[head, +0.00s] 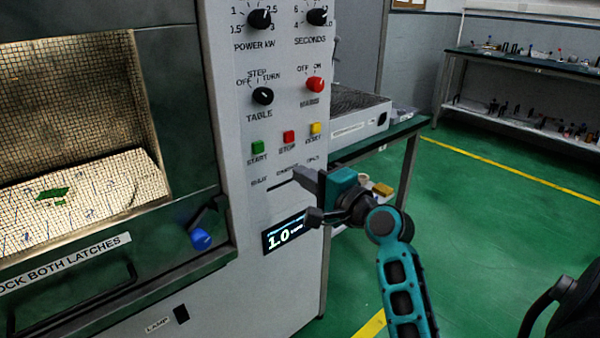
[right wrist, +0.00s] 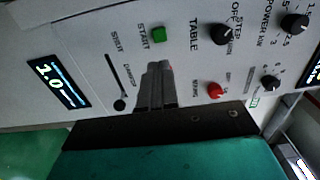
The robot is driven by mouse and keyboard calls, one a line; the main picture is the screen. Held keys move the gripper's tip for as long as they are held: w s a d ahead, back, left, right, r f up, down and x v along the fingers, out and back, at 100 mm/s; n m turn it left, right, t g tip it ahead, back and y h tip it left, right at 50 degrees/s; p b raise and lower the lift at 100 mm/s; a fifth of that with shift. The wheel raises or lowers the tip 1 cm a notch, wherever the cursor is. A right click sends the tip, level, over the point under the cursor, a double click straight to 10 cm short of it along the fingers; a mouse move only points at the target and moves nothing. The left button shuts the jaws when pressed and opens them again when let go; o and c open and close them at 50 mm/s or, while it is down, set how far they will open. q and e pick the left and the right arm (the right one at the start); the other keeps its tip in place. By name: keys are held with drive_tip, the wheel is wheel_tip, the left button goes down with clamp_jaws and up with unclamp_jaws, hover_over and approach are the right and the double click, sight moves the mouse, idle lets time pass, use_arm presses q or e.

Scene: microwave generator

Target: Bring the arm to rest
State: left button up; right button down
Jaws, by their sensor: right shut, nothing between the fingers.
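My right arm (head: 403,285) reaches up from the bottom right of the head view. Its right gripper (head: 303,178) is in front of the lower part of the grey control panel (head: 282,205). The fingers are shut together and hold nothing. In the right wrist view the shut fingers (right wrist: 158,72) point at the panel, between the green start button (right wrist: 158,34) and the red knob (right wrist: 215,90). A slider with a black knob (right wrist: 119,104) is beside them; I see a gap between it and the fingers. My left gripper is not in view.
The lit display (head: 284,234) reads 1.0. The mesh-windowed door (head: 70,120) with a blue-tipped latch (head: 201,239) is on the left. A side table (head: 408,133) stands behind my gripper. A workbench (head: 530,66) is at the far right; green floor (head: 480,220) between is clear.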

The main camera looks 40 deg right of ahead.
idle(0.8)
drive_tip(key=s+a+f+n+g+p, duration=0.25)
drive_tip(key=a+f+n, duration=0.2)
drive_tip(key=f, duration=0.35)
drive_tip(key=s+a+f+n+g+p, duration=0.1)
drive_tip(key=s+a+f+n+g, duration=0.1)
drive_tip(key=s+a+f+n, duration=0.35)
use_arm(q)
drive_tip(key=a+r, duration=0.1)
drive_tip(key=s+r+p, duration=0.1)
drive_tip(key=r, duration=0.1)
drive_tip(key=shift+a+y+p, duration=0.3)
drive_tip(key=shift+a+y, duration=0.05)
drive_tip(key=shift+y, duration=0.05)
use_arm(e)
drive_tip(key=s+a+f+n+g, duration=0.2)
drive_tip(key=s+a+f+n, duration=0.4)
drive_tip(key=s+f+n, duration=0.3)
wheel_tip(320, 180, down, 2)
drive_tip(key=shift+s+a+f+n+g, duration=0.25)
drive_tip(key=shift+s+a+n+g, duration=0.1)
drive_tip(key=shift+s, duration=0.35)
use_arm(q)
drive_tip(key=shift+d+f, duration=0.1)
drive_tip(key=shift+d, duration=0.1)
use_arm(e)
drive_tip(key=shift+d, duration=0.1)
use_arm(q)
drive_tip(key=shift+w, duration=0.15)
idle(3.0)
